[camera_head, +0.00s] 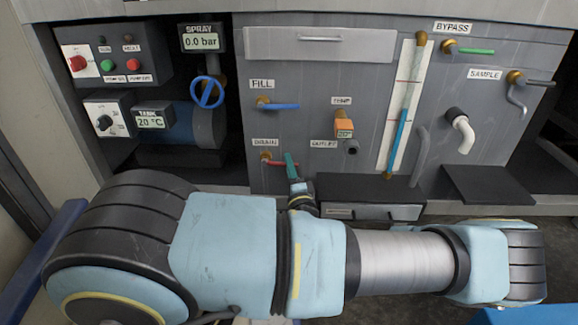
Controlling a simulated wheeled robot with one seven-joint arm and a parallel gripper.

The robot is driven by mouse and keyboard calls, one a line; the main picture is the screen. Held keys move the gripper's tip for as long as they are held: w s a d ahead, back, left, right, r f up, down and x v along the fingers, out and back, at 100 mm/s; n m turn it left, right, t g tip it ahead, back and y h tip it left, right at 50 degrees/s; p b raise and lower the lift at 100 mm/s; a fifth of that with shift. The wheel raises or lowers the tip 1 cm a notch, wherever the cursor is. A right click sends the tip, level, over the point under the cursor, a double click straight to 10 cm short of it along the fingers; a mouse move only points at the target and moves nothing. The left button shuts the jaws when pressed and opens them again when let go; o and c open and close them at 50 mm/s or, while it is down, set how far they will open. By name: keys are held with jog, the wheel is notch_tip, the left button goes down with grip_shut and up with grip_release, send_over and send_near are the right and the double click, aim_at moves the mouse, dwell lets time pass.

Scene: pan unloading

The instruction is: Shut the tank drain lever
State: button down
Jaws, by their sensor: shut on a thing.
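The tank drain lever (277,163) is red, below a label reading DRAIN on the grey panel. It lies nearly level, pointing right from its brass valve (265,157). My gripper (291,162) is at the lever's right end, with a teal finger showing there. It is shut on the lever. My wrist hides part of the panel below it, and the far finger cannot be made out.
A blue FILL lever (283,106) is above. An orange TEMP gauge (344,127) and a dark outlet (351,147) are to the right. A sight tube (403,115) stands further right. A dark ledge (370,188) juts out below.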

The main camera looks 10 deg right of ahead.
jog(key=shift+f, duration=0.1)
jog(key=c, duration=0.9)
grip_release()
jog(key=shift+o, duration=0.2)
jog(key=shift+s, duration=0.1)
jog(key=a+p+v, duration=0.1)
jog(key=p+v, duration=0.1)
jog(key=v, duration=0.8)
jog(key=shift+s+d+p, duration=0.35)
jog(key=shift+d, duration=0.15)
